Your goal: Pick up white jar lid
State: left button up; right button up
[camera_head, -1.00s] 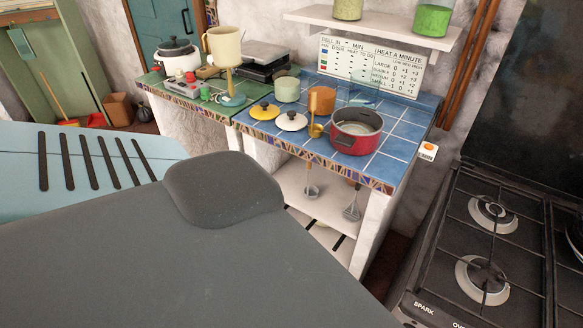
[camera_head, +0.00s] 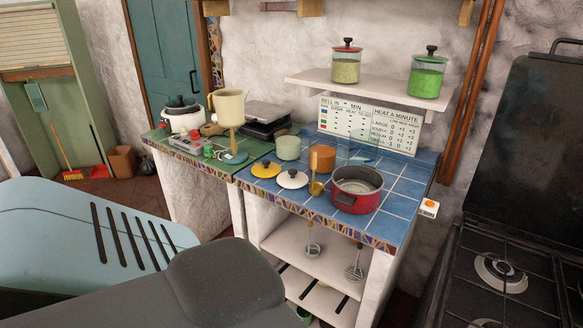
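The white jar lid (camera_head: 292,179) lies on the blue tiled counter (camera_head: 398,207), near its front edge. It is a round white disc with a dark knob on top. A similar yellow lid (camera_head: 266,169) lies just to its left. Neither of my grippers is in the head view, so I cannot see whether they are open or shut.
A red pot (camera_head: 355,192), a ladle (camera_head: 316,188), an orange container (camera_head: 322,158) and a pale green jar (camera_head: 288,148) stand near the lids. A beige mixer (camera_head: 230,110) and a white cooker (camera_head: 182,119) stand left. A stove (camera_head: 500,275) is at right.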

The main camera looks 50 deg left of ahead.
aim_at(293, 179)
jog(key=j+u, duration=0.2)
jog(key=u, duration=1.4)
jog(key=i+j, duration=0.1)
jog(key=i, duration=0.25)
